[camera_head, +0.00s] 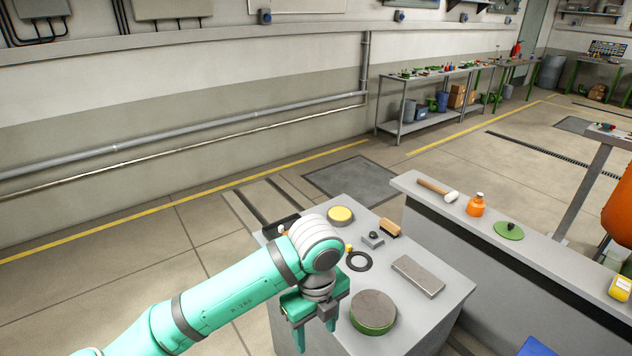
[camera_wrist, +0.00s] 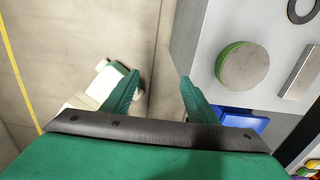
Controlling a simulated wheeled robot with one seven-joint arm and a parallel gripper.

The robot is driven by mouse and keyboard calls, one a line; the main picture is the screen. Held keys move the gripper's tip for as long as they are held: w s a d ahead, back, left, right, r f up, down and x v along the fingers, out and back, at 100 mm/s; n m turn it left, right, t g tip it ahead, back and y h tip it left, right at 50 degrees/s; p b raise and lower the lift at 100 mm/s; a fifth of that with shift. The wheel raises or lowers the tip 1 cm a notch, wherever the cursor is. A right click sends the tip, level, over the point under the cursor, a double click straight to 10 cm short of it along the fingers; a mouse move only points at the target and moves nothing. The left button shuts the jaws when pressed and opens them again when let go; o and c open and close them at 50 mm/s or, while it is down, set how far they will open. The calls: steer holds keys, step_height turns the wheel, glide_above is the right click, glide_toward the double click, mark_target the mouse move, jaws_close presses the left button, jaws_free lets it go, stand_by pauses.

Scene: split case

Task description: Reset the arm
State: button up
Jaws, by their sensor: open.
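My green arm reaches in from the lower left in the head view. My gripper (camera_head: 316,334) points down at the left front edge of the grey workbench (camera_head: 420,318). In the wrist view my gripper (camera_wrist: 156,88) has its two green fingers apart, with nothing between them but floor and the bench's edge. A round green-sided disc with a grey top (camera_head: 373,312) lies on the bench right of my gripper, apart from it. It also shows in the wrist view (camera_wrist: 242,65).
The bench also holds a grey block (camera_head: 418,276), a black ring (camera_head: 358,261), a yellow-topped disc (camera_head: 340,215) and a brush (camera_head: 390,228). A longer counter (camera_head: 550,255) at right carries a mallet (camera_head: 437,190) and an orange bottle (camera_head: 475,206). Floor is clear at left.

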steer(key=w+d+r+n+t+h, duration=0.1)
steer(key=d+r+n+t+h, duration=0.2)
steer(key=d, duration=0.6)
steer(key=w+d+r+n+t+h, duration=0.1)
steer(key=w+d+n+t+h, duration=0.15)
steer(key=d+h, duration=0.5)
steer(key=w+d+r+n+t+h, duration=0.1)
steer(key=d+r+n+h, duration=0.15)
steer(key=d, duration=0.85)
steer(key=s+a+f+n+t+y, duration=0.5)
steer(key=s+a+f+n, duration=0.15)
steer(key=f+n, duration=0.35)
steer(key=s+a+f+n+t+y, duration=0.55)
steer(key=a+f+n, duration=0.25)
steer(key=n, duration=0.3)
steer(key=s+a+f+y, duration=0.1)
steer(key=s+a, duration=0.5)
steer(key=s, duration=0.5)
steer(key=s+a+f+g+y, duration=0.1)
steer(key=s+a, duration=0.6)
steer(key=s, duration=0.5)
steer(key=shift+f+g, duration=0.2)
steer(key=shift+g, duration=0.1)
